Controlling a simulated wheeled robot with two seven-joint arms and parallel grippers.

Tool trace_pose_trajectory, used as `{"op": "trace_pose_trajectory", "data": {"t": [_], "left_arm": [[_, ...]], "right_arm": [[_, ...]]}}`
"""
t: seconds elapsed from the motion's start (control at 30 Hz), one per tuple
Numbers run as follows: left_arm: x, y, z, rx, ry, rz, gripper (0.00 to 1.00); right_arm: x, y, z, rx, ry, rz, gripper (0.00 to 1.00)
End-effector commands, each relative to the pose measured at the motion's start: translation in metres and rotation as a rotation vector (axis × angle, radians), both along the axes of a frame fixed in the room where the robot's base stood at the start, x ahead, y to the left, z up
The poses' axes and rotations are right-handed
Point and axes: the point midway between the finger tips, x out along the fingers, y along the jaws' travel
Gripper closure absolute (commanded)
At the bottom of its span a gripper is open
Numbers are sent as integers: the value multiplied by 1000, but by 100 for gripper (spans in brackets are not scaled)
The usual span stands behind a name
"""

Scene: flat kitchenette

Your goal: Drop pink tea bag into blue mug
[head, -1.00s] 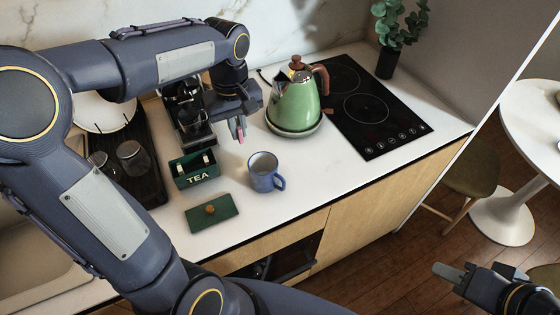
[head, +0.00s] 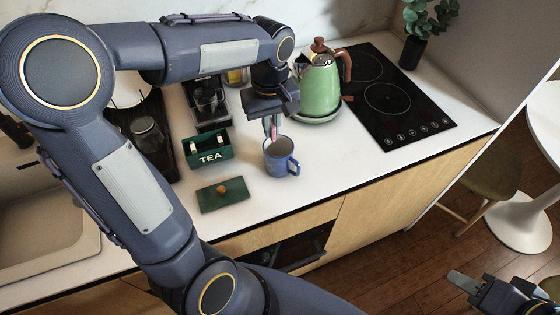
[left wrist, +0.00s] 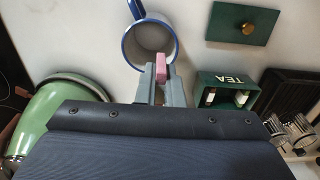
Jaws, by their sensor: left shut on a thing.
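The blue mug (head: 281,160) stands upright on the counter, its handle to the right. It also shows in the left wrist view (left wrist: 133,48), with its opening facing the camera. My left gripper (head: 271,130) is above the mug, fingers pointing down. It is shut on the pink tea bag (left wrist: 161,68), which sits between the fingertips over the edge of the mug's opening in the left wrist view. I cannot tell the tea bag's exact height above the rim. My right gripper (head: 468,286) is at the lower right, away from the counter; its jaws are not clear.
The green TEA box (head: 209,154) stands open left of the mug, and its green lid (head: 222,195) lies in front. A green kettle (head: 319,90) stands close behind the mug. The black cooktop (head: 395,98) is to the right. Counter right of the mug is clear.

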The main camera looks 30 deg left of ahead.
Motion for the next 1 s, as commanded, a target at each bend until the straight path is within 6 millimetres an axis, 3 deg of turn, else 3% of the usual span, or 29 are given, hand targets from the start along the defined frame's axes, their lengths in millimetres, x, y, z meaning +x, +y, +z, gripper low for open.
{"op": "trace_pose_trajectory", "data": {"t": [0.17,0.2,0.37,0.67,1.0], "left_arm": [[0,0,1,0,0,0,100],[0,0,1,0,0,0,87],[0,0,1,0,0,0,67],[0,0,3,0,-1,0,67],[1,0,54,-2,-5,-1,67]], "right_arm": [[0,0,1,0,0,0,64],[0,0,1,0,-1,0,64],[0,0,1,0,0,0,64],[0,0,1,0,-1,0,64],[0,0,-2,0,-1,0,64]]}}
